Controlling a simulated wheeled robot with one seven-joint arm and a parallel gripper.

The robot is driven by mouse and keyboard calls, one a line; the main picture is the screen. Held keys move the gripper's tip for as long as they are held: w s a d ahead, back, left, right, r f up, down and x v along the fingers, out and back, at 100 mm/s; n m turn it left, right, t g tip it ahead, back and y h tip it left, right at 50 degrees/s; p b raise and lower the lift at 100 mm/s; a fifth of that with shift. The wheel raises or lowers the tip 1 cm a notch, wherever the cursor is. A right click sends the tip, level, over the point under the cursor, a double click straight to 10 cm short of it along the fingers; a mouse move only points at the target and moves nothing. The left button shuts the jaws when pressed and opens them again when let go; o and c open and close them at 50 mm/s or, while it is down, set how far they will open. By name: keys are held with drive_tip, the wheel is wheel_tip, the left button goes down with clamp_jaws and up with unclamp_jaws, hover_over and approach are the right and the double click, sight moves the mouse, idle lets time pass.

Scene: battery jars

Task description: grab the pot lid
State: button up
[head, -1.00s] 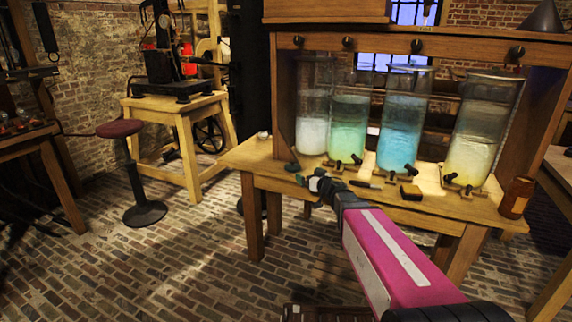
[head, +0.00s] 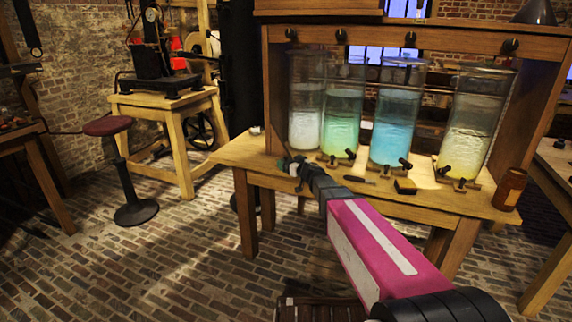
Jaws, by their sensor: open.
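My gripper (head: 290,165) is at the front left edge of the wooden table (head: 232,151), at the end of my arm reaching in from the lower right. It is open, though its fingers are small and dark here. I cannot clearly make out a pot lid. A small dark thing lay on the table near the gripper earlier; the gripper now overlaps that spot, so I cannot tell whether they touch. A small pale thing (head: 256,130) lies at the table's back left corner.
Several glass jars (head: 397,117) with coloured liquid stand in a wooden frame behind the gripper. A black block (head: 405,186), a thin dark tool (head: 359,179) and a brown bottle (head: 509,188) lie or stand along the table front. A stool (head: 108,126) stands left on open brick floor.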

drive_tip(key=x, duration=0.3)
drive_tip(key=shift+d, duration=0.1)
drive_tip(key=shift+s, duration=0.1)
drive_tip(key=c, duration=0.8)
drive_tip(key=shift+r, duration=0.25)
